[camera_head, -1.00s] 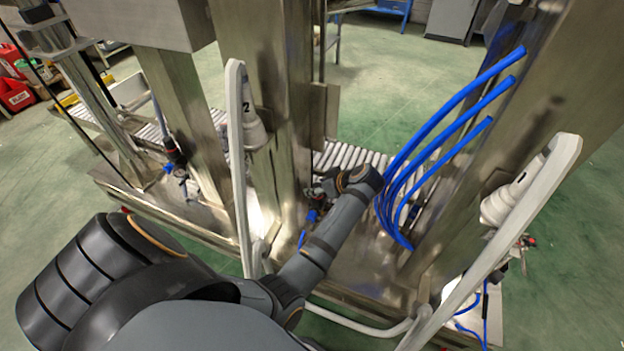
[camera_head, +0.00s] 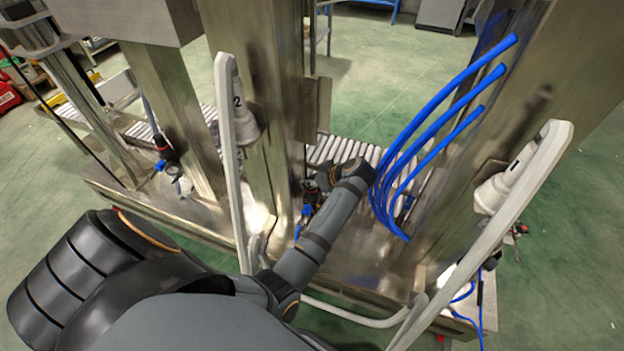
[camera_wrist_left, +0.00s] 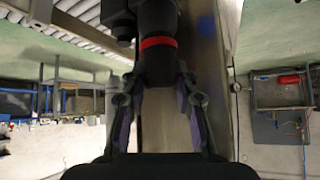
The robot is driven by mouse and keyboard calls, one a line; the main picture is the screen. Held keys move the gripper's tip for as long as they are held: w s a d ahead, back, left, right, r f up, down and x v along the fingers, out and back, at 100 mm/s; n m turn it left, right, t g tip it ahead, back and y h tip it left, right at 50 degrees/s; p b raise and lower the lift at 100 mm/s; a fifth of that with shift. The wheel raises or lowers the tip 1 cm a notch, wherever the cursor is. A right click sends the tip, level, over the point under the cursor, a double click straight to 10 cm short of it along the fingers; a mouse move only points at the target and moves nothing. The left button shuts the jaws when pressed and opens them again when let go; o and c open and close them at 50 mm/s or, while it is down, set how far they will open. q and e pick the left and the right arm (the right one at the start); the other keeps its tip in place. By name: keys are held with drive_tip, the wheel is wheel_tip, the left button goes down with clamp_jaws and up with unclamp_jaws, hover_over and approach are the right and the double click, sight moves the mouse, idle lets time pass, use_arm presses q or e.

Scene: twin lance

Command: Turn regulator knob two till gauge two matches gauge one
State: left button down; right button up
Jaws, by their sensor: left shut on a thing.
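In the left wrist view, my left gripper (camera_wrist_left: 156,84) is shut on a black regulator knob (camera_wrist_left: 157,58), with one finger on each side. A red ring runs around the black body just beyond the fingertips. In the head view, my left gripper (camera_head: 320,182) is small and dark beside the steel post, partly hidden by my wrist. Blue fittings (camera_head: 306,211) show just below it. The white cone-shaped part on this post bears a "2" (camera_head: 238,102). No readable gauge face shows, so I cannot tell either reading. My right gripper is not in view.
White bent tube frames (camera_head: 229,160) stand left of my forearm and at right (camera_head: 497,225). Blue hoses (camera_head: 405,165) curve close to my wrist. A roller conveyor (camera_head: 338,150) runs behind. Another regulator (camera_head: 165,153) is on the left post.

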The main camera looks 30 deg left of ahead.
use_arm(q)
drive_tip(key=m+t+p, duration=0.1)
drive_tip(key=m+p, duration=0.1)
drive_tip(key=p, duration=0.1)
drive_tip(key=m+t+h+p, duration=0.1)
drive_tip(key=m+p, duration=0.1)
drive_tip(key=shift+s+r+t+p, duration=0.1)
drive_tip(key=shift+r+t+p, duration=0.25)
drive_tip(key=shift+t+p, duration=0.05)
drive_tip(key=shift+m+p, duration=0.4)
drive_tip(key=shift+p, duration=0.15)
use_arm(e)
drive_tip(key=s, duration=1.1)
use_arm(q)
drive_tip(key=shift+m+t+h+p, duration=0.6)
drive_tip(key=shift+m+t+p, duration=0.15)
drive_tip(key=shift+p, duration=0.2)
drive_tip(key=shift+f+m+t+h+p, duration=0.2)
drive_tip(key=shift+m+t+h+p, duration=0.4)
drive_tip(key=shift+m+p, duration=0.6)
drive_tip(key=shift+f+m+h+p, duration=0.15)
drive_tip(key=shift+m+h+p, duration=0.2)
drive_tip(key=shift+p, duration=0.1)
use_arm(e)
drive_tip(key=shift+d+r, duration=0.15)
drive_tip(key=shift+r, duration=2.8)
use_arm(q)
drive_tip(key=c, duration=1)
unclamp_jaws()
